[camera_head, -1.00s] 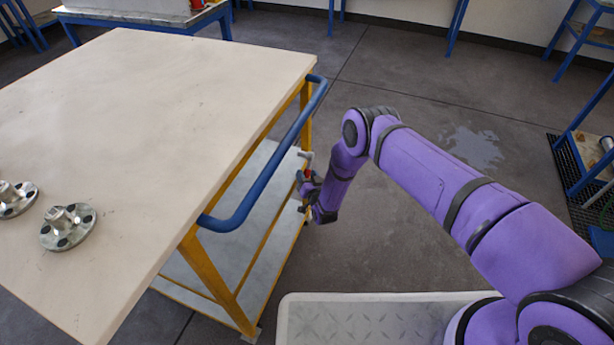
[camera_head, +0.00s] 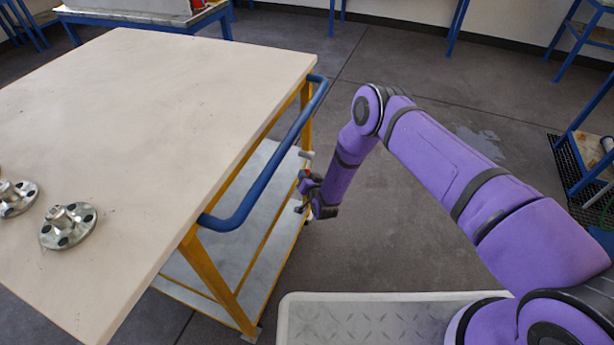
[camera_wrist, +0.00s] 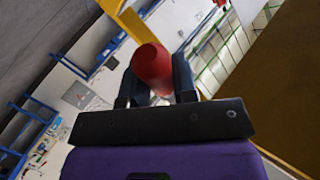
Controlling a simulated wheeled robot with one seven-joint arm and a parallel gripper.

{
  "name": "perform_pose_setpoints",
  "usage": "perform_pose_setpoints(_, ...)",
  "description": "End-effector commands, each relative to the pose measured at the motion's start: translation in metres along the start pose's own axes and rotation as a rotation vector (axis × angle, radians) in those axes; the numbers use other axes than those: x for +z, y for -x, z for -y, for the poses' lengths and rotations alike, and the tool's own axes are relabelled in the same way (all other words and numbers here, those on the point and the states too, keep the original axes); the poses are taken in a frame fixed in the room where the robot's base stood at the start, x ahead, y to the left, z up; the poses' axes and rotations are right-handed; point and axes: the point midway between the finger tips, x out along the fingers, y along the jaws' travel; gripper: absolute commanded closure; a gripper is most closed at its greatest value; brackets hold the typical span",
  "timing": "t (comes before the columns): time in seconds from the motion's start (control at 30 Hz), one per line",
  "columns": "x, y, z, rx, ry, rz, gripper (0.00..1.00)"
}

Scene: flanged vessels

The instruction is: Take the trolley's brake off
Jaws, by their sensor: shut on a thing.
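The trolley (camera_head: 150,130) has a pale top, a yellow frame and a blue push handle (camera_head: 270,175) on its right end. A red brake knob (camera_wrist: 152,68) shows in the wrist view between the two dark fingers of my gripper (camera_wrist: 155,85), which is shut on it. In the head view my gripper (camera_head: 308,188) is low beside the trolley's right end, below the handle, and a bit of red shows there. The fingers partly cover the knob, and a pale grey end of a bar shows just above it. The wheels are hidden.
Two metal flanged pieces (camera_head: 68,226) stand on the trolley top at the left. The trolley has a grey lower shelf (camera_head: 250,230). Blue-legged benches stand at the back and right. Open grey floor (camera_head: 390,230) lies to the right of the trolley.

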Motion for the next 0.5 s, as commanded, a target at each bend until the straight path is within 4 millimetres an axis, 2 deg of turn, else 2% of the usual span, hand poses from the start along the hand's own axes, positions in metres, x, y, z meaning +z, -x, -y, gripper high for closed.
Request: perform_pose_setpoints(0.5,-0.020,0.019,0.024,0.130,-0.318,0.340,1.00)
